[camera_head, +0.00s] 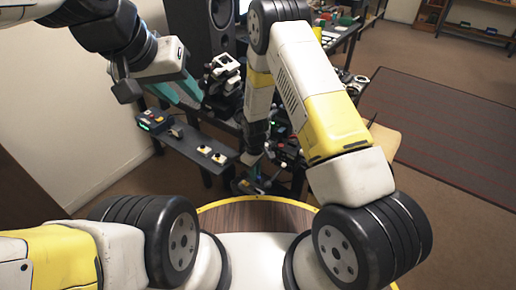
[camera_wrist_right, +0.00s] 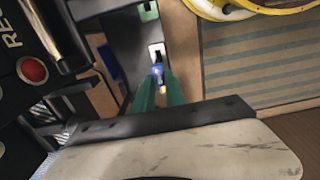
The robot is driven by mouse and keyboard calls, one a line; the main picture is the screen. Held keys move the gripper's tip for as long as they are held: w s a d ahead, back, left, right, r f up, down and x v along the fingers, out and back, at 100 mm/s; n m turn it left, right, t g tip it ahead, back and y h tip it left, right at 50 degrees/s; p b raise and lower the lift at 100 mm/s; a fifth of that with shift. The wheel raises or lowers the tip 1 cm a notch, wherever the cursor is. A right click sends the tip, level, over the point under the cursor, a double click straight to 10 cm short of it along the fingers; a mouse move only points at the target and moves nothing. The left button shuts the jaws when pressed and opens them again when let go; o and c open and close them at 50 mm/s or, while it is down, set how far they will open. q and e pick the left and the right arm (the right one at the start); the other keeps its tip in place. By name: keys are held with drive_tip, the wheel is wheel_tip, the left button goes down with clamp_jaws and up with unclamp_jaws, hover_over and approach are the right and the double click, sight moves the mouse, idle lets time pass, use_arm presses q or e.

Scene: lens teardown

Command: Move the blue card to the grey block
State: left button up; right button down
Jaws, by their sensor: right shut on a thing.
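My right gripper (camera_wrist_right: 158,88) shows its teal fingers close together in the right wrist view. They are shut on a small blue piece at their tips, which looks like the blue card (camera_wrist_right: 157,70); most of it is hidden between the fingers. Just beyond the tips is a pale grey block (camera_wrist_right: 156,47) with a dark opening, which may be the grey block. I cannot tell whether the card touches it. In the head view my left gripper (camera_head: 184,92) hangs over the bench at the upper left, with teal fingers; its opening is unclear.
A dark bench (camera_head: 190,152) carries a box with a green display (camera_head: 152,121) and small pale blocks with yellow tops. A black speaker (camera_head: 210,28) stands behind. In the wrist view, a red button (camera_wrist_right: 33,70) is at left and a yellow coil (camera_wrist_right: 250,8) at upper right.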

sight(256, 182)
drive_tip(key=shift+f, duration=2.8)
drive_tip(key=shift+f, duration=0.2)
drive_tip(key=shift+f, duration=0.35)
drive_tip(key=shift+f, duration=0.2)
drive_tip(key=shift+f, duration=0.4)
drive_tip(key=shift+f, duration=0.1)
